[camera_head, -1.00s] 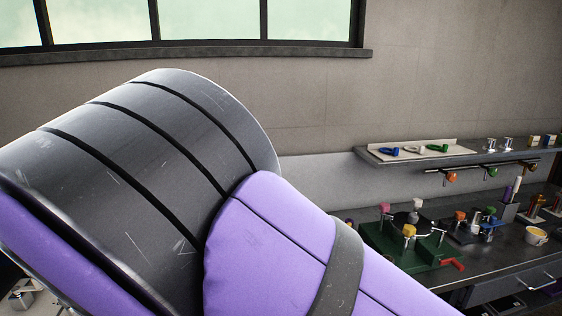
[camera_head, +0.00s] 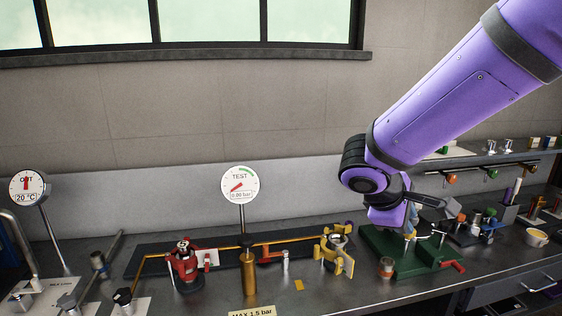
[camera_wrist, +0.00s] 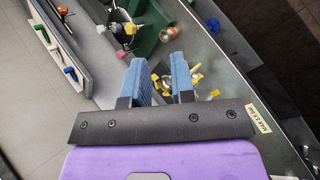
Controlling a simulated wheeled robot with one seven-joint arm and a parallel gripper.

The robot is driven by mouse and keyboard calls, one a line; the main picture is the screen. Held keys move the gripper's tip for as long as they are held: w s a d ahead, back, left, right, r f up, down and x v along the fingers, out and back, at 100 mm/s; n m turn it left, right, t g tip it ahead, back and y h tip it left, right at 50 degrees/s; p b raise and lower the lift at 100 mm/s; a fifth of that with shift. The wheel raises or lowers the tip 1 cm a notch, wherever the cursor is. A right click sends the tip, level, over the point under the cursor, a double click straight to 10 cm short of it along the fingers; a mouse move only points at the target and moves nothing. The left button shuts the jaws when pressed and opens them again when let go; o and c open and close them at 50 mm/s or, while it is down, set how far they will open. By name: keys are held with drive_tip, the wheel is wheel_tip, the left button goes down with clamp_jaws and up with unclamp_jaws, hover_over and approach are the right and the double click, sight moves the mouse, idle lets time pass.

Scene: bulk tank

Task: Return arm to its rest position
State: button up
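My purple arm (camera_head: 450,95) reaches in from the upper right in the head view and slopes down to the left, with its black wrist joint (camera_head: 362,165) over the bench. My gripper (camera_wrist: 160,72) shows two blue finger pads standing apart in the wrist view. Nothing is held between them; the yellow clamp (camera_wrist: 188,82) seen past them lies farther off on the bench. In the head view the fingers are mostly hidden by the wrist, near the green fixture (camera_head: 376,243).
A shelf (camera_head: 480,158) runs along the wall at right.

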drive_tip(key=s+d+r+m+t+y, duration=0.1)
drive_tip(key=s+d+r+m+y, duration=0.2)
drive_tip(key=s, duration=0.6)
drive_tip(key=s+d+r+m+t+y, duration=0.1)
drive_tip(key=s+d+r+m+y, duration=0.2)
drive_tip(key=s+r+m, duration=0.4)
drive_tip(key=shift+s+d+m+y, duration=0.3)
drive_tip(key=shift+s+y, duration=0.4)
drive_tip(key=shift+s, duration=0.15)
